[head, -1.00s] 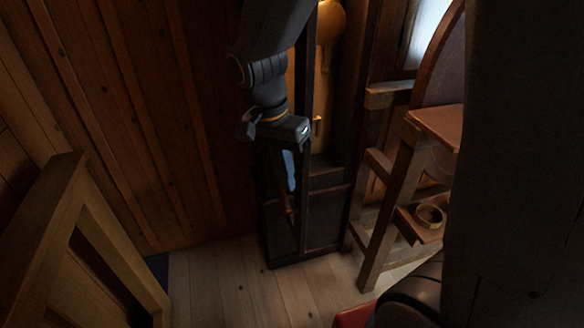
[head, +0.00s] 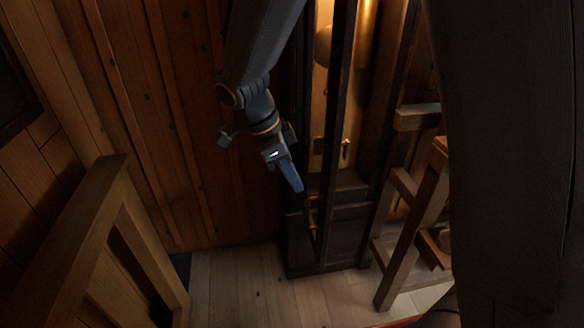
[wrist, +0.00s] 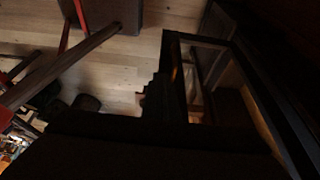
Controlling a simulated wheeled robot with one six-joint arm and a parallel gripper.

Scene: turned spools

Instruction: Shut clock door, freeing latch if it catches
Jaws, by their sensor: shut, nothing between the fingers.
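The tall dark clock case (head: 345,220) stands against the plank wall, its inside lit warm, with a brass pendulum (head: 369,18) hanging in it. The clock door (head: 333,110) shows nearly edge-on as a narrow dark frame standing out from the case, so it is open. A small brass latch piece (head: 345,148) shows beyond the door, and another brass fitting (head: 312,212) is low on the door. My gripper (head: 293,180) is shut and empty, pointing down just left of the door; I cannot tell whether it touches. The wrist view is dark, with a dark frame (wrist: 178,80) in it.
A wooden stand (head: 415,225) with slanted legs is close on the right of the clock. A wooden frame (head: 105,200) leans up at the left front. Bare plank floor (head: 235,290) lies between that frame and the clock. The plank wall (head: 180,130) is behind my arm.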

